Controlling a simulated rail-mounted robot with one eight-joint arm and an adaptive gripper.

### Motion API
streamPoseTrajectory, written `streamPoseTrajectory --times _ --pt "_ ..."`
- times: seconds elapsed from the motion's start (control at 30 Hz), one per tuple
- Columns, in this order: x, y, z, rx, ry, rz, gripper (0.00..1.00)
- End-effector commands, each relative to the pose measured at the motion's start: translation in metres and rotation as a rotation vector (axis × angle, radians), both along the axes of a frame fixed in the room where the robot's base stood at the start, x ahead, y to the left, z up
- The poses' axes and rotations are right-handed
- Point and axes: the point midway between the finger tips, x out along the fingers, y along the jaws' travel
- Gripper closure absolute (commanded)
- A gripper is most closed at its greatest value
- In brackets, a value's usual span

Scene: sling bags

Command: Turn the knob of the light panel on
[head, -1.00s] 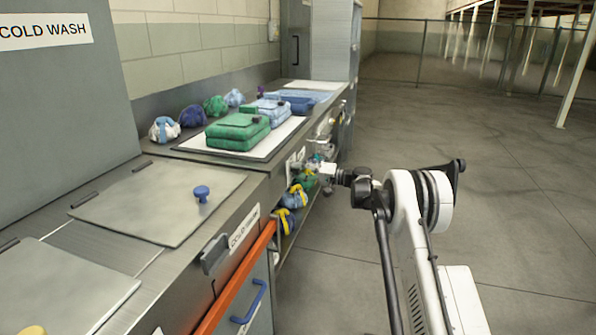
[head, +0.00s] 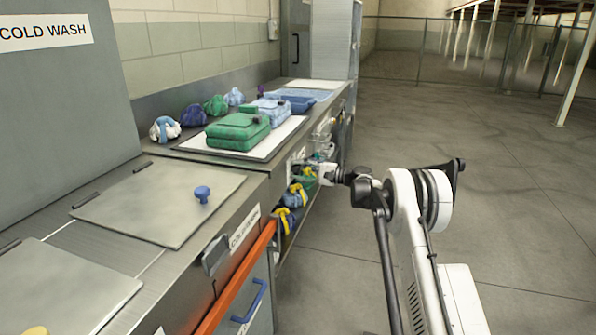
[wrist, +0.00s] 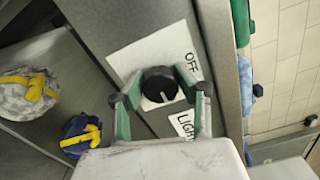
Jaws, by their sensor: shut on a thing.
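The light panel (wrist: 150,52) is a white plate on the counter's metal front in the wrist view. It bears the word OFF and a partly covered label beginning LIGH. Its round black knob (wrist: 159,84) has a pale pointer mark. My gripper (wrist: 160,93) has one green-and-grey finger on each side of the knob and is shut on it. In the head view my gripper (head: 324,172) is at the counter's front face, and the knob cannot be made out there.
Bags with yellow straps (head: 296,195) lie on a shelf under the counter, close to my gripper. A green bag (head: 238,131) and blue bags (head: 272,110) lie on top. An orange rail (head: 240,275) runs along the nearer front. Open floor (head: 460,150) lies to the right.

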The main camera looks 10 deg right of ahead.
Motion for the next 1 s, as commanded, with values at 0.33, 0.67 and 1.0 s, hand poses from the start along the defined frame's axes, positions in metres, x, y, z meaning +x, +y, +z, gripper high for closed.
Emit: streamPoseTrajectory --times 0.33,0.67,1.0 --pt "-0.0003 -0.0005 -0.0004 0.006 0.013 0.0 0.95" --pt "-0.0002 -0.0004 -0.0003 0.006 0.011 0.0 0.49" --pt "-0.0029 -0.0063 0.0001 0.006 0.012 -0.001 0.49"
